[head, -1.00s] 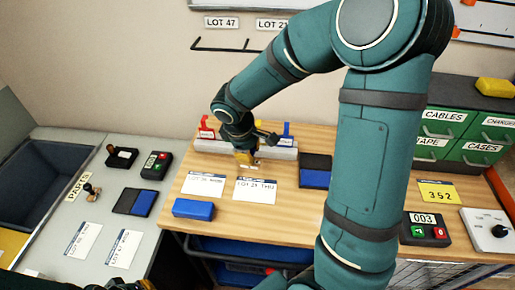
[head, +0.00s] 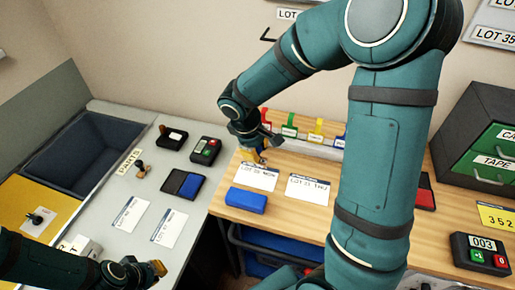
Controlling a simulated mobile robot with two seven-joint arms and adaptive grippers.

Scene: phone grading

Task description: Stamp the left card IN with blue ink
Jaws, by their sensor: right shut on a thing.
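On the wooden table, the left card (head: 257,179) and the right card (head: 309,188) lie flat side by side; their small print is hard to read. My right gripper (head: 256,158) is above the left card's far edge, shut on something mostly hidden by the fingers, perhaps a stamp. Whether it touches the card I cannot tell. Behind it, a rack (head: 323,149) carries red, green, yellow and blue tags. The blue pad on the wooden table is hidden behind my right arm. My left gripper (head: 157,269) is at the lower left, its finger gap unclear.
A blue block (head: 246,200) lies before the left card. The grey side table holds two more cards (head: 130,215), a blue-and-black pad (head: 182,184), a wooden-handled stamp (head: 141,169) and a keypad (head: 206,150). A counter (head: 481,254) stands at right.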

